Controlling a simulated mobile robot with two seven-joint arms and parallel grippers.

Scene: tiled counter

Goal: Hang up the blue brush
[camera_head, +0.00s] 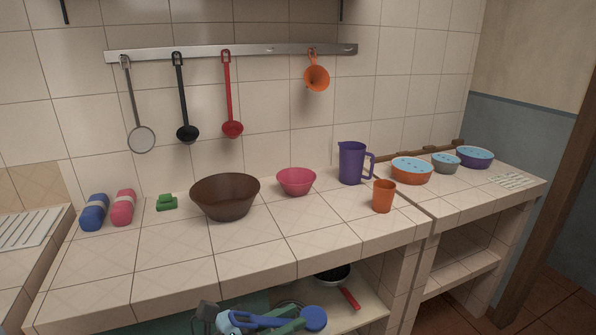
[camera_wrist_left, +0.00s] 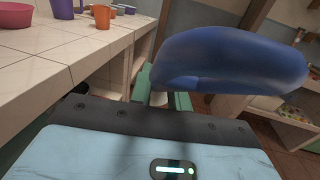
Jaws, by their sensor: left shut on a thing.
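The blue brush (camera_head: 313,318) is at the bottom edge of the head view, in front of the counter and below its top. It shows large in the left wrist view (camera_wrist_left: 235,62). My left gripper (camera_head: 286,325) is shut on the brush; its green fingers (camera_wrist_left: 170,98) show beneath the blue part, and the exact grip is partly hidden. The metal hook rail (camera_head: 215,53) is on the tiled wall. A skimmer (camera_head: 140,138), a black ladle (camera_head: 187,132), a red ladle (camera_head: 232,128) and an orange funnel (camera_head: 316,77) hang from it. My right gripper is not in view.
The counter (camera_head: 190,262) holds a brown bowl (camera_head: 225,198), pink bowl (camera_head: 296,182), purple jug (camera_head: 351,163), orange cup (camera_head: 384,196) and green sponge (camera_head: 166,203). Its front is clear. A pan (camera_head: 332,274) sits on the shelf below. The rail is bare between red ladle and funnel and at its right end.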

